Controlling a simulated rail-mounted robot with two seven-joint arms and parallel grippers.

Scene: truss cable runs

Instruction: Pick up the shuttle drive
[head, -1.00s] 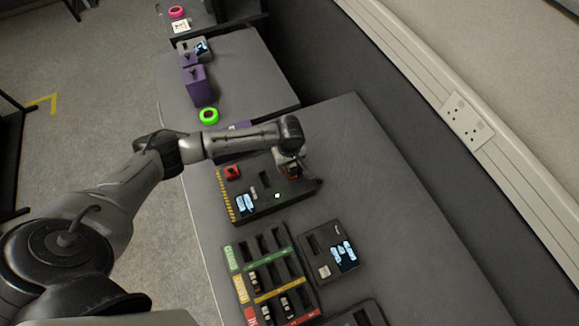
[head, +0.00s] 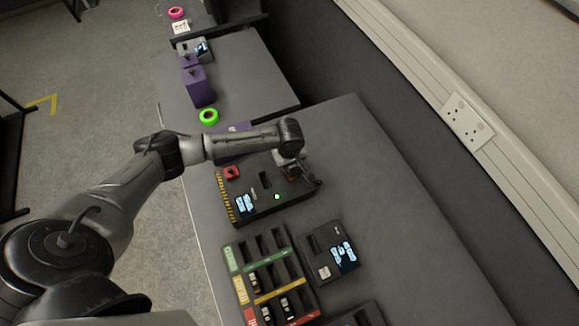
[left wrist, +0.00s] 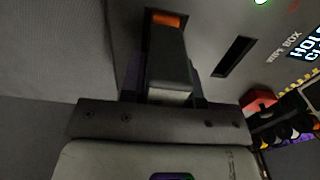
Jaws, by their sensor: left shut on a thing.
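My left gripper (head: 293,172) is at the right end of the black device box (head: 262,209), low over its top. It is shut on the shuttle drive. In the left wrist view the drive (left wrist: 169,68) is a dark grey block with an orange patch at its far end, between the fingers. In the head view the gripper mostly hides it. Whether its lower end sits in a slot of the box, I cannot tell. My right gripper is not in view.
The box has a red button (head: 232,173), a lit screen and an empty-looking dark slot (head: 265,180). A colour-banded rack (head: 272,268) and a smaller screen unit (head: 322,262) stand nearer. A green ring (head: 208,116) and purple block (head: 198,87) are farther back. The table's right side is clear.

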